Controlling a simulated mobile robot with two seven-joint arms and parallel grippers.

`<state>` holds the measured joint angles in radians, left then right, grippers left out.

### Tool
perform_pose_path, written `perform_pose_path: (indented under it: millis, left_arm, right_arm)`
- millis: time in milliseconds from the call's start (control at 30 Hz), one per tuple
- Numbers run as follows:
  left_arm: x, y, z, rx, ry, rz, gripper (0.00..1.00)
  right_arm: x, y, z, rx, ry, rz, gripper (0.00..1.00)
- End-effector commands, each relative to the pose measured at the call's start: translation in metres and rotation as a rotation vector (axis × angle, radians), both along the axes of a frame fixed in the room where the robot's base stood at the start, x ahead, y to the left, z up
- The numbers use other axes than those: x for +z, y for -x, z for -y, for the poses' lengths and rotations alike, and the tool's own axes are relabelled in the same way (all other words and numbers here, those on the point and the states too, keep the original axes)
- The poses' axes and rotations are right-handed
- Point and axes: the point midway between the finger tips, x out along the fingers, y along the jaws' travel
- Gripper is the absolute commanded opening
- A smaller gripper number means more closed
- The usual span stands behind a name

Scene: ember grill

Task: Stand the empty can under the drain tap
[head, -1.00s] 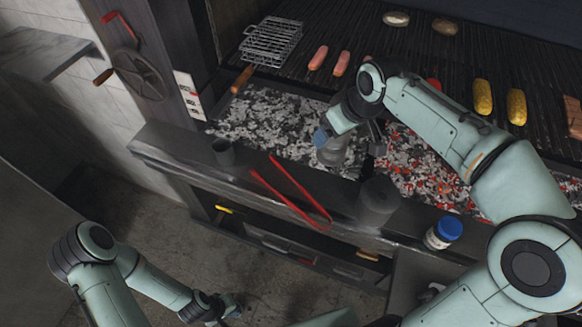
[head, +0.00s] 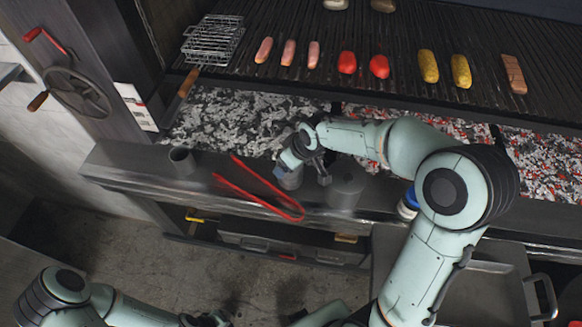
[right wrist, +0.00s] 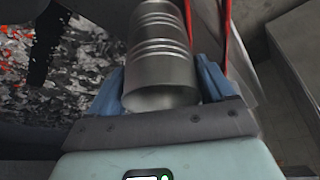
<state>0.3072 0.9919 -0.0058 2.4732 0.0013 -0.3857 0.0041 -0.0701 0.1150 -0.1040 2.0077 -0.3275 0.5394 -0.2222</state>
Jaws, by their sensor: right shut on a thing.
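My right gripper (head: 296,160) is shut on a ribbed grey metal can (right wrist: 160,55), one blue finger on each side of it. In the head view the can (head: 288,180) is partly hidden by the gripper and shows just above or at the front ledge, near the coals. I cannot tell if it touches the ledge. My left gripper (head: 208,320) is at the bottom edge of the head view, too cut off to read. A small yellow piece (head: 200,218) shows below the ledge at the left; I cannot tell whether it belongs to the drain tap.
Red tongs (head: 255,190) lie on the ledge (head: 130,172) left of the can. A dark cylinder (head: 346,188) stands right of it, a small dark cup (head: 182,160) at the left. A blue-lidded jar (head: 407,205) and a metal tray (head: 480,290) are farther right.

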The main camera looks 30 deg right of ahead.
Motion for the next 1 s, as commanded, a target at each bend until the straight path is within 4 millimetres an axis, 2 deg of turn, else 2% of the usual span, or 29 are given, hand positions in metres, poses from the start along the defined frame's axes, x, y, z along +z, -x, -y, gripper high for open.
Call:
perform_pose_path:
  millis: [33,100,200,633,667,700,1000]
  left_arm:
    - [-0.002,0.001,0.000,0.000,0.000,-0.001,0.00]
    - [-0.002,0.002,0.000,0.000,0.000,-0.002,0.00]
    - [-0.003,0.002,0.000,0.000,0.000,-0.002,0.00]
    - [-0.007,0.006,0.000,0.000,0.000,-0.007,0.00]
    - [-0.006,0.005,0.000,0.000,0.000,-0.006,0.00]
    - [-0.006,0.005,0.000,0.000,0.000,-0.006,0.00]
    - [-0.001,0.000,0.000,0.000,0.000,0.000,0.00]
  right_arm:
    - [-0.011,0.001,0.000,-0.001,0.001,-0.006,0.51]
    - [-0.021,0.001,0.001,-0.001,0.000,-0.005,0.51]
    - [-0.030,0.001,0.000,-0.001,0.001,-0.003,0.51]
    - [-0.035,0.001,0.000,0.000,0.001,-0.002,0.51]
    - [-0.034,0.001,0.000,0.000,0.001,-0.002,0.92]
    - [-0.033,0.000,0.000,0.000,0.001,-0.002,1.00]
    - [-0.027,-0.001,0.000,0.000,0.000,0.000,1.00]
